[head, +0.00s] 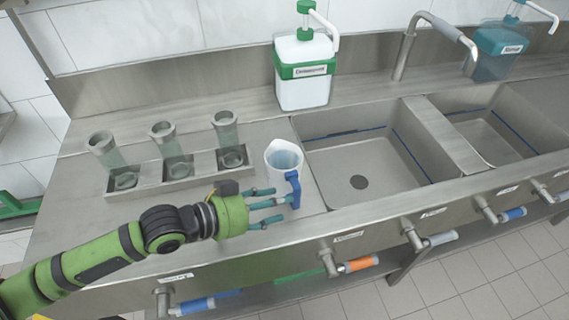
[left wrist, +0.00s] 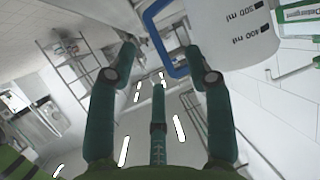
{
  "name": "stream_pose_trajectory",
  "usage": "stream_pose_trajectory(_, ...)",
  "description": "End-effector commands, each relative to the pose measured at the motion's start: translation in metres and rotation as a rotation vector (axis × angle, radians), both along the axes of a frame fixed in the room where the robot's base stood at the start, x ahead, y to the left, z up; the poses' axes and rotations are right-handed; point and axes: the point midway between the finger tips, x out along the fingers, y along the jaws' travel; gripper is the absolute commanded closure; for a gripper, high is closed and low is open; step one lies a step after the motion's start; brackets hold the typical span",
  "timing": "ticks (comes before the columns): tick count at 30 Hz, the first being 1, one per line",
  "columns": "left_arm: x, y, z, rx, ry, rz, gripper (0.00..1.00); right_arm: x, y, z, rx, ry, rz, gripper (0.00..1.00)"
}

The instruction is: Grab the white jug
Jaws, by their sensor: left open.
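The white jug (head: 283,157) stands upright on the steel counter, left of the nearest sink, with its blue handle (head: 294,188) facing the front edge. In the left wrist view the jug (left wrist: 235,32) fills the upper right, with volume marks on its side. My left gripper (head: 277,204) is open and empty at the handle's near side. In the left wrist view the handle (left wrist: 166,48) shows just beyond and between the spread fingertips (left wrist: 160,62). I cannot tell whether a finger touches it. My right gripper is not in view.
A steel rack (head: 147,180) with several clear tubes stands left of the jug. A white dispenser with a green cap (head: 303,75) stands behind it. Sinks (head: 365,165) lie to the right. Labelled valves (head: 345,267) with coloured handles line the counter's front.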

Motion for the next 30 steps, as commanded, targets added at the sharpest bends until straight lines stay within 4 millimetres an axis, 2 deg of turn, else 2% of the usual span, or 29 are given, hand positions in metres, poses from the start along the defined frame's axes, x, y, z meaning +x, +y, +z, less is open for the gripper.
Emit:
stream_pose_trajectory(1, 0.003, -0.005, 0.001, -0.003, -0.001, -0.001, 0.49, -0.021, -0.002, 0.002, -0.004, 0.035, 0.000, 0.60)
stream_pose_trajectory(3, 0.005, -0.010, 0.001, -0.002, -0.002, 0.000, 0.49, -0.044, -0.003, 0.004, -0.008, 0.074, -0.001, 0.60)
stream_pose_trajectory(7, 0.011, -0.025, 0.002, -0.003, -0.001, -0.001, 0.49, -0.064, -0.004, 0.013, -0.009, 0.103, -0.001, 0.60)
stream_pose_trajectory(10, 0.017, -0.038, 0.000, -0.002, -0.001, 0.000, 0.49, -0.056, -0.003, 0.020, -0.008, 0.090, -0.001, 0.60)
stream_pose_trajectory(16, 0.027, -0.051, -0.011, 0.001, -0.003, 0.000, 0.49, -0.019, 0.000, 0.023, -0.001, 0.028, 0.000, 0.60)
stream_pose_trajectory(19, 0.028, -0.051, -0.012, 0.002, -0.004, 0.000, 0.49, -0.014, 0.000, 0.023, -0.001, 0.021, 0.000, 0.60)
stream_pose_trajectory(23, 0.027, -0.051, -0.013, 0.002, -0.004, 0.000, 0.49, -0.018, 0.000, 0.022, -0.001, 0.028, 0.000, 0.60)
stream_pose_trajectory(24, 0.027, -0.051, -0.013, 0.002, -0.004, 0.000, 0.65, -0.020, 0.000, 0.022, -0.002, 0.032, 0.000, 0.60)
stream_pose_trajectory(27, 0.027, -0.051, -0.012, 0.002, -0.003, 0.001, 1.00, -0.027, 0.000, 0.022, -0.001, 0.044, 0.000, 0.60)
stream_pose_trajectory(30, 0.027, -0.051, -0.012, 0.002, -0.003, 0.000, 1.00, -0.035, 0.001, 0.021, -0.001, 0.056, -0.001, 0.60)
